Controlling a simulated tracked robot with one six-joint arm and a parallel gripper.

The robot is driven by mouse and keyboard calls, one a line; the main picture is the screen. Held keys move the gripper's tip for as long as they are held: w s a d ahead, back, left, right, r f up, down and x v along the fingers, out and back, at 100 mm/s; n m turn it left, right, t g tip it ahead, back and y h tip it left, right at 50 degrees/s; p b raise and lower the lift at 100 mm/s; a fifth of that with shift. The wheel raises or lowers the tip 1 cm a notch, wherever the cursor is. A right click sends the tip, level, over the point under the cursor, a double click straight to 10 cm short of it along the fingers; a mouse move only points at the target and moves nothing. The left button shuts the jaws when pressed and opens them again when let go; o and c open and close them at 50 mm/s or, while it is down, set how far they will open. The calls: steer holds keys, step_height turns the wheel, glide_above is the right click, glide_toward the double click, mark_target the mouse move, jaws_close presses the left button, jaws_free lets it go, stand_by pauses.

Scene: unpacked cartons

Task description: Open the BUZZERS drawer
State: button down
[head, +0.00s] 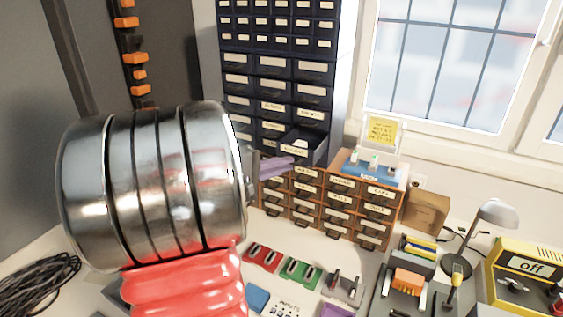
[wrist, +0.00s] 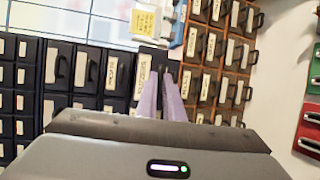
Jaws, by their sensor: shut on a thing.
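One drawer (head: 309,149) in the bottom row of the dark blue cabinet (head: 282,67) stands pulled out, and its open top shows. Its label is too small to read for certain. My gripper (head: 288,162) reaches in from the left with its purple fingers at this drawer's front. In the wrist view the fingers (wrist: 164,80) close in at the front of the drawer beside its label (wrist: 143,78). They are shut on the drawer's handle, which is mostly hidden between them.
A brown drawer cabinet (head: 327,206) stands right beside and below, with a blue tray (head: 369,173) and a yellow note (head: 381,130) on top. Red (head: 262,257) and green (head: 299,272) trays, a lamp (head: 494,212) and a yellow device (head: 526,285) crowd the bench.

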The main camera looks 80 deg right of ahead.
steer(key=shift+s+a+f, duration=0.1)
steer(key=shift+s+f, duration=0.05)
steer(key=shift+f, duration=0.15)
steer(key=c, duration=1.9)
jaws_free()
steer(key=shift+r, duration=0.2)
steer(key=v, duration=1.3)
steer(key=shift+a, duration=0.3)
steer(key=shift+w, duration=0.25)
